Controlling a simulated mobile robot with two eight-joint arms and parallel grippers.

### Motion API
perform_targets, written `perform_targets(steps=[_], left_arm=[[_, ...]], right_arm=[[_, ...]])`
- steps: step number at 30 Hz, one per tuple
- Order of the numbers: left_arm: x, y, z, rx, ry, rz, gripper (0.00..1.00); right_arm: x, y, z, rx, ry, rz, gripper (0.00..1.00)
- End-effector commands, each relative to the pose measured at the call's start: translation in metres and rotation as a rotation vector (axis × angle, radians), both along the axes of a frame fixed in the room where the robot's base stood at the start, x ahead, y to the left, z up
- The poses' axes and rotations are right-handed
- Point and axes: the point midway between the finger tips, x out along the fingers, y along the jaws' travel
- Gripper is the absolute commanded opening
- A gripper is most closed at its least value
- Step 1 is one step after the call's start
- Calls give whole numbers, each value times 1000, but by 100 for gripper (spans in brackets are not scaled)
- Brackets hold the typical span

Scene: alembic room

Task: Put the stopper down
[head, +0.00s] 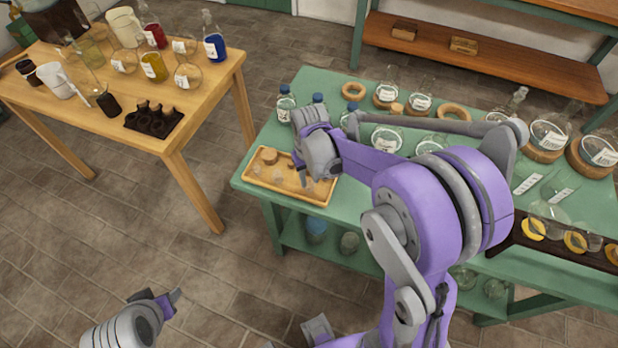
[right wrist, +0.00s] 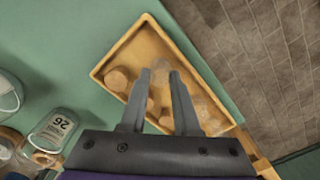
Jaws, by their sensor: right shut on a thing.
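A shallow wooden tray (head: 318,199) lies at the near left corner of the green table. It holds several stoppers, cork-coloured and clear; a round cork one (head: 269,156) is at its far left part. My right gripper (head: 306,180) is low over the tray. In the right wrist view, its fingers (right wrist: 158,80) point down at the tray (right wrist: 106,62) and are shut on a small clear stopper (right wrist: 160,66). I cannot tell whether that stopper touches the tray floor. My left gripper (head: 168,299) is low at the bottom left, away from both tables; its opening is unclear.
Blue-capped bottles (head: 285,104) stand just behind the tray. Flasks on cork rings fill the back of the green table (head: 335,82). A test-tube rack (head: 560,238) is at the right. A wooden table (head: 215,84) with glassware stands at the left, with floor between.

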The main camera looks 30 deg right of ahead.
Motion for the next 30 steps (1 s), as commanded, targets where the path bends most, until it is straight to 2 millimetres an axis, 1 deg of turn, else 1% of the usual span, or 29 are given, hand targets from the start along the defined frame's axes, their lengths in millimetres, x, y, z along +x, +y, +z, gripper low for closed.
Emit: perform_targets(steps=[1, 8, 12, 13, 17, 18, 26, 30], left_arm=[[0, 0, 0, 0, 0, 0, 50], [0, 0, 0, 0, 0, 0, 50], [-1, 0, -5, 0, 3, 0, 50], [-1, 0, -4, 0, 2, 0, 50], [-1, 0, -3, 0, 2, 0, 50], [-1, 0, -3, 0, 2, 0, 50], [-1, 0, -3, 0, 2, 0, 50], [1, 0, 2, 0, -1, 0, 50]], right_arm=[[0, 0, -3, 0, 0, 0, 0], [0, 0, -3, 0, 0, 0, 0], [0, 0, -7, 0, 1, 0, 0], [0, 0, -7, 0, 0, 0, 34], [0, 0, -6, 0, 0, 0, 57], [0, 0, -6, 0, 0, 0, 60], [0, 0, -5, 0, 0, 0, 60], [0, 0, 5, 0, -1, 0, 60]])
